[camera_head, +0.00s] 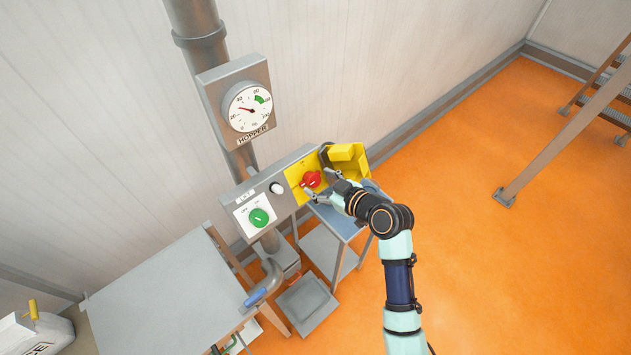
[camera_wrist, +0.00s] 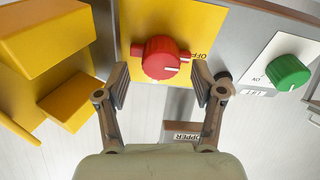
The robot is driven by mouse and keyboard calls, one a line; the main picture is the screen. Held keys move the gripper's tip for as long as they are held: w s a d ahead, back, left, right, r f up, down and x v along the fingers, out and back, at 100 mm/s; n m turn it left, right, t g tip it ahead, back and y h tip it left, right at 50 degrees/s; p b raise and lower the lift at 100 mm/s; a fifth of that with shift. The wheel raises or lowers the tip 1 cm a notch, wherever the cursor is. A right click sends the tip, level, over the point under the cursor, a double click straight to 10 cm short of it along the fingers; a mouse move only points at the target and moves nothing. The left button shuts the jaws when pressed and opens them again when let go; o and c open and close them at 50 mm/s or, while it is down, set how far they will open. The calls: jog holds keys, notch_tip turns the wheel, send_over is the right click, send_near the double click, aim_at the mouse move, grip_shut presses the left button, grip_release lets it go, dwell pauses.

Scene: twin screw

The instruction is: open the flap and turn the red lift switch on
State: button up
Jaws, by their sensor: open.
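The red switch (camera_head: 311,179) sits on a yellow plate (camera_head: 294,174) on the grey control box. In the wrist view the red switch (camera_wrist: 161,58) is a round knob with a white mark, and black "OFF" lettering shows beside it on the yellow plate (camera_wrist: 205,22). The yellow flap (camera_head: 352,160) is swung open to the right of the switch; it fills the left of the wrist view (camera_wrist: 45,50). My gripper (camera_head: 325,187) is open and close to the switch. In the wrist view its fingers (camera_wrist: 160,85) stand on either side of the knob's near part, with gaps; contact cannot be told.
A green knob (camera_head: 259,217) on a white plate labelled LIFT and a small white button (camera_head: 277,188) are left of the switch. A HOPPER gauge (camera_head: 247,107) hangs above. A grey table (camera_head: 165,295) stands lower left. Open orange floor (camera_head: 500,270) lies to the right.

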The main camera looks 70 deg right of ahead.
jog(key=shift+w+d+f, duration=0.25)
jog(key=shift+w, duration=0.4)
jog(key=c, duration=1.1)
jog(key=shift+c, duration=0.2)
jog(key=shift+m, duration=0.3)
jog(key=m+p, duration=0.3)
jog(key=m, duration=0.1)
jog(key=shift+r, duration=0.2)
jog(key=m+p, duration=0.4)
jog(key=m, duration=0.1)
jog(key=shift+m+g+h, duration=0.4)
jog(key=m+p, duration=0.5)
jog(key=shift+g, duration=0.4)
jog(key=shift+f+m+p, duration=0.1)
jog(key=shift+m+p, duration=1.15)
jog(key=shift+m, duration=0.45)
